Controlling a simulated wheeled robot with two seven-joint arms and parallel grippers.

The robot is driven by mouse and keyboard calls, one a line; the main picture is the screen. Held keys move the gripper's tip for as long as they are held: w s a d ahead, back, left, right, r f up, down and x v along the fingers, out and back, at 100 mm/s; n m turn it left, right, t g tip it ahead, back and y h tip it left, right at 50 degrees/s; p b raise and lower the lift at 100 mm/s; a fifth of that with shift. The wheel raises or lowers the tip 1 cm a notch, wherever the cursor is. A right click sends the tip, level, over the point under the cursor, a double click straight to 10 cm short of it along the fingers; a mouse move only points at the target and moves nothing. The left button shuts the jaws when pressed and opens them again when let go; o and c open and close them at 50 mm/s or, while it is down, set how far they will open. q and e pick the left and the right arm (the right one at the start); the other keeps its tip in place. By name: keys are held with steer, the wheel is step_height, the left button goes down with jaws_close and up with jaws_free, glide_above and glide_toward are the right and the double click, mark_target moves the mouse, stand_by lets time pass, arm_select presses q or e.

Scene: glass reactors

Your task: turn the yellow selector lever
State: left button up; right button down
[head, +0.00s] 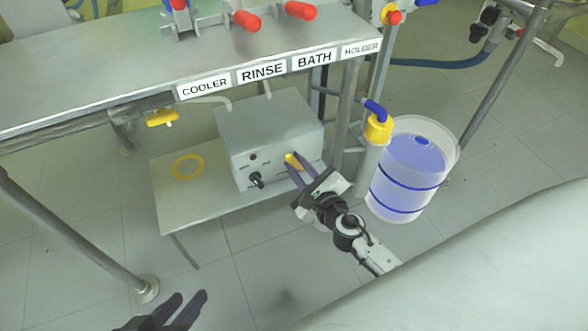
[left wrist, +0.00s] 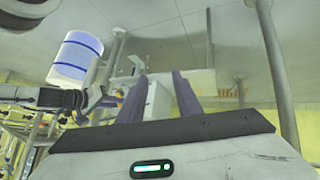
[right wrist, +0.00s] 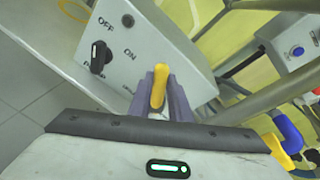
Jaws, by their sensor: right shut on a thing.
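The yellow selector lever (head: 293,160) is on the front face of a grey control box (head: 262,128) on a low table. My right gripper (head: 296,170) is at the lever. In the right wrist view the lever (right wrist: 159,86) stands between the two purple fingers, which are shut on it. My left gripper (head: 183,308) is at the bottom left of the head view, away from the box. In the left wrist view its fingers (left wrist: 160,95) are apart with nothing between them.
A black knob (head: 256,179) is on the box face left of the lever. A clear bucket of blue liquid (head: 412,170) stands to the right. A labelled shelf (head: 150,85) overhangs the box from behind. A yellow ring (head: 174,168) lies on the low table (head: 190,207).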

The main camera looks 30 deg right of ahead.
arm_select(q)
steer(key=shift+a+f, duration=0.25)
arm_select(e)
steer(key=shift+a+f+n+h, duration=0.4)
steer(key=shift+a+f+n, duration=0.1)
steer(key=shift+n, duration=0.4)
arm_select(q)
steer(key=shift+s, duration=0.1)
arm_select(e)
steer(key=c, duration=1.6)
jaws_free()
steer(key=shift+c, duration=0.2)
arm_select(q)
steer(key=shift+r, duration=0.1)
